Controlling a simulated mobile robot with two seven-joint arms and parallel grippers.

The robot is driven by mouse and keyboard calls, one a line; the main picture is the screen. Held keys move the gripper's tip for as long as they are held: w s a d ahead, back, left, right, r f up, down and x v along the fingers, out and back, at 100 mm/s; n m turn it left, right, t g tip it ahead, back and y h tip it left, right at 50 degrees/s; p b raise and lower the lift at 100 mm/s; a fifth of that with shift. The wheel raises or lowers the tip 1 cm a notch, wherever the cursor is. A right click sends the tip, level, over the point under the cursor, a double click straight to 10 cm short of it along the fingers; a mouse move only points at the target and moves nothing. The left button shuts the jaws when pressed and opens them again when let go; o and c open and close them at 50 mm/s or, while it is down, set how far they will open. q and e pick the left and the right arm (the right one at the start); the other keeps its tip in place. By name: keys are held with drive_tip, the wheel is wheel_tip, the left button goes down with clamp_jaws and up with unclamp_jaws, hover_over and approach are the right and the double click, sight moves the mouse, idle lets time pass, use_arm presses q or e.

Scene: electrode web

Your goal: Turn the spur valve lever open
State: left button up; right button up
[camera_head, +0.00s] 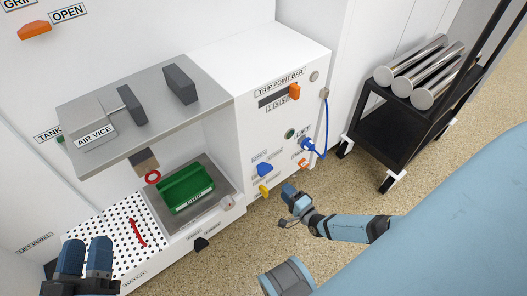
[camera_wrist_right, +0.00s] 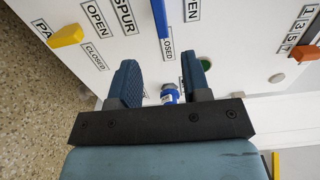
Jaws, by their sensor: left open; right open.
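A blue lever (camera_head: 265,170) sits on the front of the white cabinet, above a yellow lever (camera_head: 263,191). In the right wrist view the blue lever (camera_wrist_right: 160,18) is cut off by the top edge, and its visible end lies beside a partly hidden CLOSED label (camera_wrist_right: 166,50). The SPUR label (camera_wrist_right: 125,15) lies between it and the yellow lever (camera_wrist_right: 67,36). My right gripper (camera_head: 290,198) is open and empty, in front of the panel and to the right of the levers, apart from both. My left gripper (camera_head: 85,257) is open and empty at the lower left.
A blue hose (camera_head: 326,115) runs to a blue connector (camera_head: 308,145) at the LIFT label. An orange lever (camera_head: 303,163) sits below it. A black cart (camera_head: 400,130) stands right. Floor between is clear.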

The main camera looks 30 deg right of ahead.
sight(266, 170)
drive_tip(key=w+b, duration=0.1)
drive_tip(key=w, duration=0.3)
drive_tip(key=w+b, duration=0.1)
drive_tip(key=w, duration=0.3)
drive_tip(key=w+a+b, duration=0.1)
drive_tip(key=w, duration=0.3)
use_arm(q)
drive_tip(key=f+g, duration=0.1)
drive_tip(key=f, duration=0.1)
drive_tip(key=f+g, duration=0.1)
drive_tip(key=f, duration=0.2)
drive_tip(key=shift+w+d+m, duration=0.1)
drive_tip(key=shift+d+m, duration=0.1)
drive_tip(key=shift+m, duration=0.1)
drive_tip(key=shift+r, duration=0.1)
use_arm(e)
clamp_jaws()
